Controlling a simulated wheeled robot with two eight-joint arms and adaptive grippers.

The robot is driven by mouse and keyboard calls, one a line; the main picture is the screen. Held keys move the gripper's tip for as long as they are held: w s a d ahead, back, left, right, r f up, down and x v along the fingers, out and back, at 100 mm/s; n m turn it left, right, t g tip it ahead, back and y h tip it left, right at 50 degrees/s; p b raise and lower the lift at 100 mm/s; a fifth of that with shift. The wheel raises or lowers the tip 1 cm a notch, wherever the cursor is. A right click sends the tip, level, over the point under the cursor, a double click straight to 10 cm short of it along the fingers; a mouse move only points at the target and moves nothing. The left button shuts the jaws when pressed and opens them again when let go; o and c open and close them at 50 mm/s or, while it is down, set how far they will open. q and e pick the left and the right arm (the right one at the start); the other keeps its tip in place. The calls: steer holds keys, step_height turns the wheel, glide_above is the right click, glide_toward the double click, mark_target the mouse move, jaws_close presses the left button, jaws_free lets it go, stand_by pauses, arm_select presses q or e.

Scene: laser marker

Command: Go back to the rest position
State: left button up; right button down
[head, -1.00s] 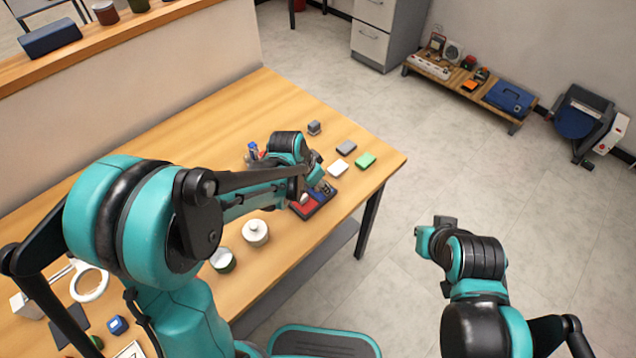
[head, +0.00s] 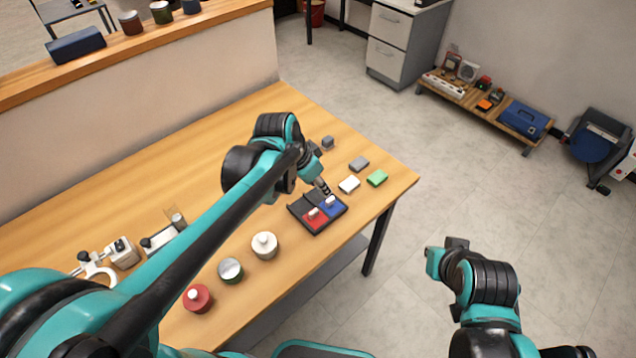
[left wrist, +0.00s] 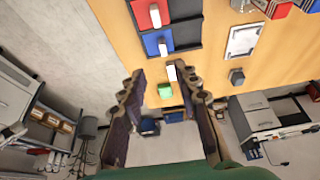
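My left gripper (head: 325,188) is above the far side of a dark tray (head: 296,210) with a red section (head: 316,221) and a blue section (head: 334,208). A small white piece lies on each coloured section. In the left wrist view, my left gripper (left wrist: 163,85) is open, its two fingers wide apart with nothing held. The tray shows there beyond the fingertips, with its red section (left wrist: 142,18) and blue section (left wrist: 151,43). My right gripper (head: 440,260) is off the table, over the floor; its fingers are too unclear to judge.
White (head: 349,184), grey (head: 359,163) and green (head: 377,178) blocks lie behind the tray. A white lidded pot (head: 264,246), a silver-topped tin (head: 231,270) and a red jar (head: 198,298) stand in front-left. A low bench (head: 460,93) stands by the wall. Floor around my right arm is clear.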

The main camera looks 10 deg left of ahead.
stand_by(0.5)
arm_select(q)
steer(key=s+a+n+t+y, duration=0.2)
steer(key=s+a+n, duration=0.5)
steer(key=s, duration=0.7)
steer(key=shift+a+r+n+t+y, duration=0.15)
steer(key=shift+a+n+t+y, duration=0.2)
steer(key=shift+a+t, duration=0.4)
stand_by(0.7)
